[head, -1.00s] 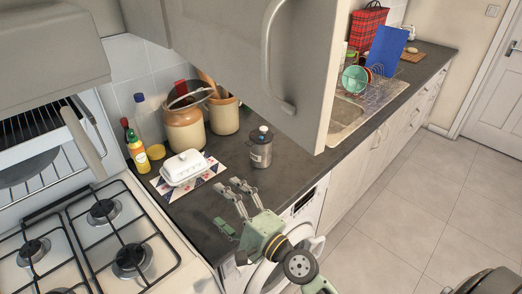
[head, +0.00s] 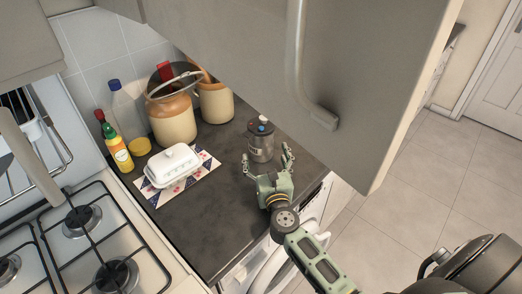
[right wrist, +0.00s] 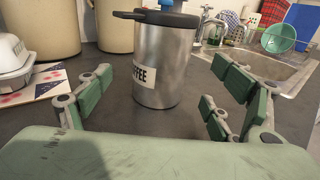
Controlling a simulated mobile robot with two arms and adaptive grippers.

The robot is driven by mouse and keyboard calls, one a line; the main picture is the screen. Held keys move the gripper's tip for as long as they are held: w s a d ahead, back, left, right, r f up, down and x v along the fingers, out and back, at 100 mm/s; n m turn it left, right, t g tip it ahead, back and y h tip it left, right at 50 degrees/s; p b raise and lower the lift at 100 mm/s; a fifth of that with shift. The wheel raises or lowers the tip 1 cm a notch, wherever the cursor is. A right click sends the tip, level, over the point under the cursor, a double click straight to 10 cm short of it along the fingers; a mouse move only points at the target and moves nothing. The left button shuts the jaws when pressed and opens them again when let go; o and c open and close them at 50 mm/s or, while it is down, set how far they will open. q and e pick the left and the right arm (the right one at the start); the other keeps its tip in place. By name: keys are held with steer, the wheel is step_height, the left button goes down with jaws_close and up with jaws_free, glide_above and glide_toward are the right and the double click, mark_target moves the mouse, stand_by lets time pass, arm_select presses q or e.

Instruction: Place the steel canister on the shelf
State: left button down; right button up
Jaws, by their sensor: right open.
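The steel canister (head: 261,141) stands upright on the dark counter, with a black lid and a COFFEE label. In the right wrist view the canister (right wrist: 164,70) is straight ahead, between and beyond the open fingers. My right gripper (head: 268,165) is open, its fingers spread at the near side of the canister. The right wrist view also shows the gripper (right wrist: 165,105) with green finger pads on both sides and nothing held. I cannot make out a shelf surface; an open cabinet door (head: 380,70) fills the upper right. My left gripper is not in view.
A white butter dish (head: 172,166) sits on a patterned mat left of the canister. Large jars (head: 173,118), a yellow bottle (head: 119,153) and other bottles stand behind. A gas stove (head: 90,240) is at left. The cabinet door overhangs the counter right of the canister.

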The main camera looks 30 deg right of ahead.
mark_target(262, 148)
steer(key=x, duration=0.4)
steer(key=shift+a+r, duration=0.1)
steer(key=shift+r, duration=0.05)
steer(key=x, duration=0.2)
steer(key=shift+w, duration=0.3)
steer(key=shift+w+d, duration=0.3)
steer(key=shift+w, duration=0.25)
steer(key=c, duration=2)
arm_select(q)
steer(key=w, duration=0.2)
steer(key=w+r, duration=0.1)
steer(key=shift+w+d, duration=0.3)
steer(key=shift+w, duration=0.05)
arm_select(e)
steer(key=shift+c, duration=0.4)
